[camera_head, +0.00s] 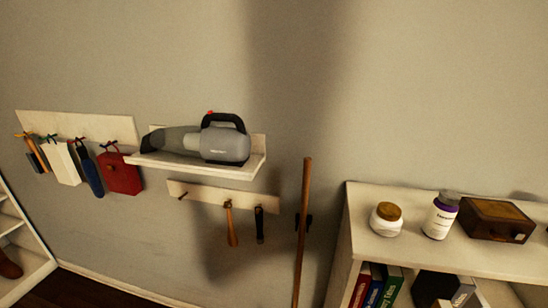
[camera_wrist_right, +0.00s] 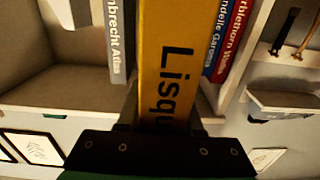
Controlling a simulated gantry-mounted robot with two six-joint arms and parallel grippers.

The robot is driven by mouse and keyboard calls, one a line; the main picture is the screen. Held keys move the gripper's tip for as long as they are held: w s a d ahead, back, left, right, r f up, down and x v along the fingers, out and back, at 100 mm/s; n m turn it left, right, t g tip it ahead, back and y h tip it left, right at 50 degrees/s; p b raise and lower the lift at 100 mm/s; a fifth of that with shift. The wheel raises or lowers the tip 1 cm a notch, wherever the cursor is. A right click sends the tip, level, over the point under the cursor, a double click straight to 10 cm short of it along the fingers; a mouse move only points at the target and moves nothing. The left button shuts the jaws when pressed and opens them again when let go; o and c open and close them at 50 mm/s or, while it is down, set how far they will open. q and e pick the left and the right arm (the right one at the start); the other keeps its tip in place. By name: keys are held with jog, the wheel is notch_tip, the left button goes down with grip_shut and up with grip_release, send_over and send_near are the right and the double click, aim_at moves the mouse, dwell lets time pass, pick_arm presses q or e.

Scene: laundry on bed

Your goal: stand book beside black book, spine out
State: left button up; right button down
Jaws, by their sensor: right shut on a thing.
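A yellow book (camera_wrist_right: 172,45) with black lettering fills the middle of the right wrist view. My right gripper (camera_wrist_right: 163,115) is shut on it, with dark fingers at both sides. A grey book (camera_wrist_right: 115,40) stands to its left in that view, and a blue book (camera_wrist_right: 220,48) and a red book (camera_wrist_right: 238,35) to its right. In the head view, a dark block (camera_head: 434,286) sits in the shelf opening; I cannot tell whether it is the black book or part of my gripper. The yellow book does not show there. My left gripper is not in view.
The white shelf unit (camera_head: 365,248) carries a white jar (camera_head: 386,220), a pill bottle (camera_head: 440,217) and a wooden box (camera_head: 495,221) on top. A green book (camera_head: 391,287) stands inside it. A wooden pole (camera_head: 302,235) leans left of the shelf.

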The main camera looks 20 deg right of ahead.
jog(key=w+a+f+n+t+y, duration=0.1)
jog(key=w+a+f+n+y, duration=0.15)
jog(key=a+y, duration=0.45)
jog(key=w+a+f+n+t+y, duration=0.1)
jog(key=a+f+n+y, duration=0.2)
jog(key=a, duration=0.9)
notch_tip(320, 180, up, 21)
jog(key=s+h+p, duration=0.1)
jog(key=s+p, duration=0.1)
jog(key=p, duration=2.6)
jog(key=shift+d, duration=0.25)
jog(key=shift+n, duration=0.25)
